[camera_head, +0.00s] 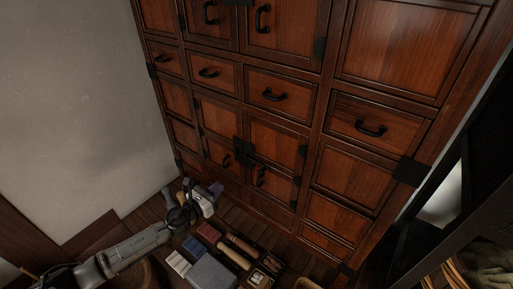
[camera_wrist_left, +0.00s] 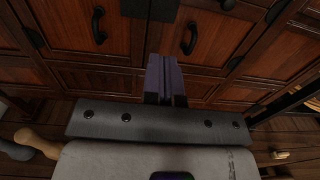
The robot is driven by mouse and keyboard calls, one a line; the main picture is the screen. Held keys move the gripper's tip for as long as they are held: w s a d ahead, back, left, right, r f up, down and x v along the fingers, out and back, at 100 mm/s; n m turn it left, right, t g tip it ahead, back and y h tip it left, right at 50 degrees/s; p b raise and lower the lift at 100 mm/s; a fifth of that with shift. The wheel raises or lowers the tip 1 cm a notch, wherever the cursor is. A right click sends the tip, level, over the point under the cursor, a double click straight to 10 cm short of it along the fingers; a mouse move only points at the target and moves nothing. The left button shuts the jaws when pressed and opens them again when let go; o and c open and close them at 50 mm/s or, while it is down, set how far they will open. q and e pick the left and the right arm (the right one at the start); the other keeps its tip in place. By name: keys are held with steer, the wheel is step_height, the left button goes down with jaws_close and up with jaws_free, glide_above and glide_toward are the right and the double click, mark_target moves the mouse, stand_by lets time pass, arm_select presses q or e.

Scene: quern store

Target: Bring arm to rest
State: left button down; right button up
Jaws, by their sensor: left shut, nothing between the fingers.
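My left arm (camera_head: 135,246) comes in from the lower left in the head view. Its gripper (camera_head: 217,188) is shut and empty, with purple fingers in front of the lower part of the wooden cabinet (camera_head: 275,135). In the left wrist view the purple fingers (camera_wrist_left: 166,80) lie together with nothing between them, and cabinet doors stand behind them. I cannot tell the exact gap between fingertips and cabinet. My right gripper is in neither view.
Several small items, including a grey block (camera_head: 212,273), a red block (camera_head: 209,232) and a wooden roller (camera_head: 233,256), lie below the gripper. A dark frame (camera_head: 470,220) stands at the right. A bare wall (camera_head: 75,110) is at the left.

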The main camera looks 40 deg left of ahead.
arm_select(q)
steer(key=s+a+r+n+g+y, duration=0.1)
steer(key=s+n+g+y, duration=0.15)
steer(key=n, duration=0.65)
steer(key=s+a+n+g+y, duration=0.15)
steer(key=n+y, duration=0.25)
steer(key=n, duration=0.5)
steer(key=s+a+r+n+g+y, duration=0.15)
steer(key=n+y, duration=0.25)
steer(key=n, duration=0.4)
steer(key=s+d+f+n+g+h, duration=0.3)
steer(key=s+d+f, duration=0.2)
steer(key=s+d, duration=0.4)
steer(key=s+d+f+n+g+h, duration=0.3)
steer(key=s+d+f+h, duration=0.1)
steer(key=s+d, duration=0.5)
steer(key=s+d+f+n+g+h, duration=0.25)
steer(key=s+d+f, duration=0.25)
steer(key=s+d, duration=0.45)
step_height(320, 180, up, 34)
steer(key=w+p, duration=0.1)
steer(key=p, duration=3.2)
steer(key=shift+w+a+f+h, duration=0.15)
steer(key=shift+w+f+h, duration=0.05)
steer(key=shift+w+h, duration=0.1)
